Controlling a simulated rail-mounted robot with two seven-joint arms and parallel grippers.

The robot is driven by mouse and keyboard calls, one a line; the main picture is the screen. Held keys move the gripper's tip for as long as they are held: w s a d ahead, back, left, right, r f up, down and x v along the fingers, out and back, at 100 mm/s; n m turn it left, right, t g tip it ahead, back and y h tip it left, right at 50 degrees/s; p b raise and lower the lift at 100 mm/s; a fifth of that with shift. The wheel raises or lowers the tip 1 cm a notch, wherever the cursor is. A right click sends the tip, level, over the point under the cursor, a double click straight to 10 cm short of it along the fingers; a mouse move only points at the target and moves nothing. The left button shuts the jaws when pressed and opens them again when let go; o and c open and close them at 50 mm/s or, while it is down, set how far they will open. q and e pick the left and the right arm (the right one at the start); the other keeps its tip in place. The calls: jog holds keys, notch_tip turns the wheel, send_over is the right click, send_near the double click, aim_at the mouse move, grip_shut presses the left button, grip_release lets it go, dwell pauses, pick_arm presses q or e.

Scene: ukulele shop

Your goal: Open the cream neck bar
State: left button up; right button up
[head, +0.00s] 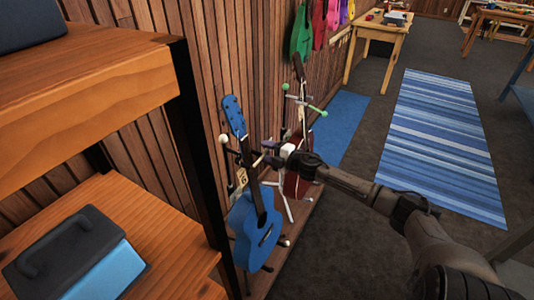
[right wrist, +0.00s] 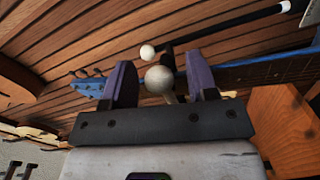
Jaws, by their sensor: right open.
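The blue ukulele (head: 256,228) hangs upright on a stand beside the wooden wall. A cream ball (head: 223,138) of its neck bar shows left of the neck. My right gripper (head: 266,153) is at the right side of the neck, reaching in from the right. In the right wrist view my right gripper (right wrist: 162,85) is open, with one purple finger on each side of a cream ball (right wrist: 159,80). The fingers look apart from the ball. A second, smaller cream ball (right wrist: 147,51) shows beyond it, near the blue neck (right wrist: 248,74). My left gripper is out of view.
A red ukulele (head: 292,184) on a stand with green knobs (head: 323,113) is close behind my right gripper. A wooden shelf (head: 90,90) stands at the left. Colourful ukuleles (head: 302,35) hang on the wall. Open floor (head: 345,240) lies to the right.

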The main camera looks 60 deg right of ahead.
jog(key=shift+c, duration=0.4)
grip_shut()
